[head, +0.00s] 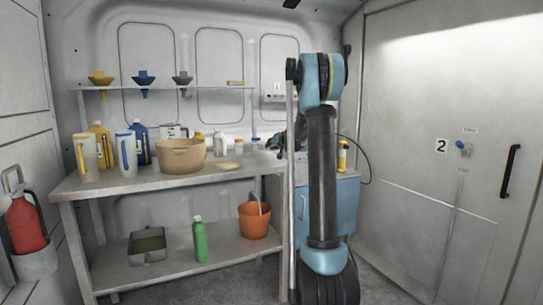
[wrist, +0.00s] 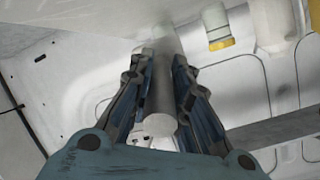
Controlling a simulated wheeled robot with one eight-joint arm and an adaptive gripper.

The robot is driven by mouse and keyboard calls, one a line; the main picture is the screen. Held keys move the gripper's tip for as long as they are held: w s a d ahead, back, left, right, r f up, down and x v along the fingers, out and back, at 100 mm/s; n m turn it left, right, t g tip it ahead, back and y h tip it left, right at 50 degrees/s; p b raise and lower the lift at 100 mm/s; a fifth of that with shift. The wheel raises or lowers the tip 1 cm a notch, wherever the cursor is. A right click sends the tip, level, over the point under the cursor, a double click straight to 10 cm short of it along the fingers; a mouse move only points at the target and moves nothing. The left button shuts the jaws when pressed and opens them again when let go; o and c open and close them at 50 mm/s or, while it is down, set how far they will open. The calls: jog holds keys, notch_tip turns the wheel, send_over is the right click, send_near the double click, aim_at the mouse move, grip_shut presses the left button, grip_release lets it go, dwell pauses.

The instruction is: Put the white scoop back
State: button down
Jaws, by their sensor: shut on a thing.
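In the wrist view my gripper (wrist: 160,90) is shut on a pale grey-white cylinder, which looks like the handle of the white scoop (wrist: 160,105). The handle lies lengthwise between the two fingers. Its far end blends into a pale surface at the top, so I cannot make out the scoop's bowl. In the head view my gripper (head: 285,145) shows only partly, dark, at the right end of the workbench (head: 130,186), mostly behind my arm. The scoop cannot be made out there.
A tan basin (head: 180,157), jugs and bottles crowd the bench's left and middle. Funnels (head: 144,79) stand on the shelf above. A blue cabinet (head: 345,205) is at the right. In the wrist view, a yellow-capped bottle (wrist: 217,28) is near the top right.

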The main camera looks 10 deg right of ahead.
jog(key=shift+f, duration=2)
jog(key=c, duration=1.5)
grip_release()
jog(key=shift+s+d, duration=0.1)
jog(key=shift+s, duration=0.05)
jog(key=v, duration=1.2)
